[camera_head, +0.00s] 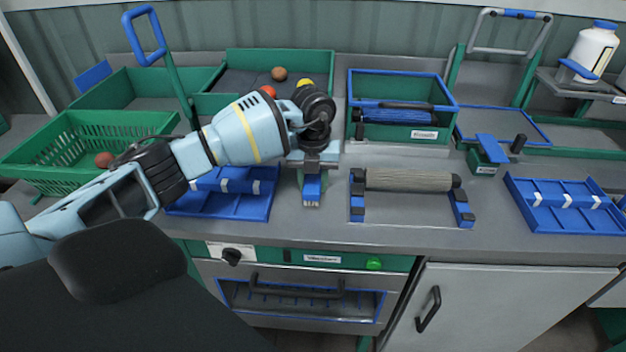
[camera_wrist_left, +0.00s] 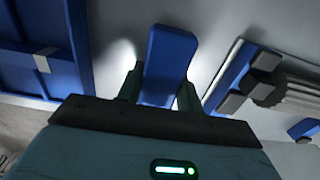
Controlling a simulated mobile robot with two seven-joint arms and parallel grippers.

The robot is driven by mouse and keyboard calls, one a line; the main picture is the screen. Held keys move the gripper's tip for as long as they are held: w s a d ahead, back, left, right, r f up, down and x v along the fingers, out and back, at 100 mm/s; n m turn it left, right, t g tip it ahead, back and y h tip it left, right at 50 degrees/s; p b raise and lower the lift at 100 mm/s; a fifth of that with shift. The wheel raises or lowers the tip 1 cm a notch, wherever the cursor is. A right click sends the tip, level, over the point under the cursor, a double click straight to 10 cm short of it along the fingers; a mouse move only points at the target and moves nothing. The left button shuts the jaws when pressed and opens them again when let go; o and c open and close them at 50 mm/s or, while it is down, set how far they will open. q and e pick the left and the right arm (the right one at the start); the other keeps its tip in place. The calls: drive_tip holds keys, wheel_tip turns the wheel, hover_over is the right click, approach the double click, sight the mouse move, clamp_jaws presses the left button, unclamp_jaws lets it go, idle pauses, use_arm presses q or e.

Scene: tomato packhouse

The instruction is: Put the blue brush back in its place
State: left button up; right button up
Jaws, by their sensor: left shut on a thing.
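My left gripper (camera_head: 312,172) is shut on a blue brush (camera_head: 312,188), just above the grey worktop (camera_head: 330,225). Its lower end shows small pale tufts. In the left wrist view the blue handle (camera_wrist_left: 170,60) stands between the two fingers (camera_wrist_left: 160,88). I cannot tell whether the brush touches the worktop. My right gripper is not in view.
A blue divided tray (camera_head: 222,206) lies left of the gripper; another (camera_head: 570,222) lies far right. A grey roller (camera_head: 408,180) rests on a blue-ended stand right of it. A green bin (camera_head: 400,132) holds a blue roller. Green crates (camera_head: 90,125) stand behind left.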

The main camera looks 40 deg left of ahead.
use_arm(q)
drive_tip(key=shift+f, duration=0.4)
drive_tip(key=o, duration=1.2)
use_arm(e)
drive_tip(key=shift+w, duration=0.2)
use_arm(q)
drive_tip(key=c, duration=0.3)
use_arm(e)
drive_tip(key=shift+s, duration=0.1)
use_arm(q)
drive_tip(key=shift+r+p, duration=1.35)
drive_tip(key=shift+r, duration=1.25)
drive_tip(key=shift+r+p, duration=0.45)
drive_tip(key=shift+r, duration=0.5)
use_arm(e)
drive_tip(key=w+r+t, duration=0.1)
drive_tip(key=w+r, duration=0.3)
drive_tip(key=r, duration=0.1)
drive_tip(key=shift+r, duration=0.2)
use_arm(q)
drive_tip(key=shift+f, duration=0.1)
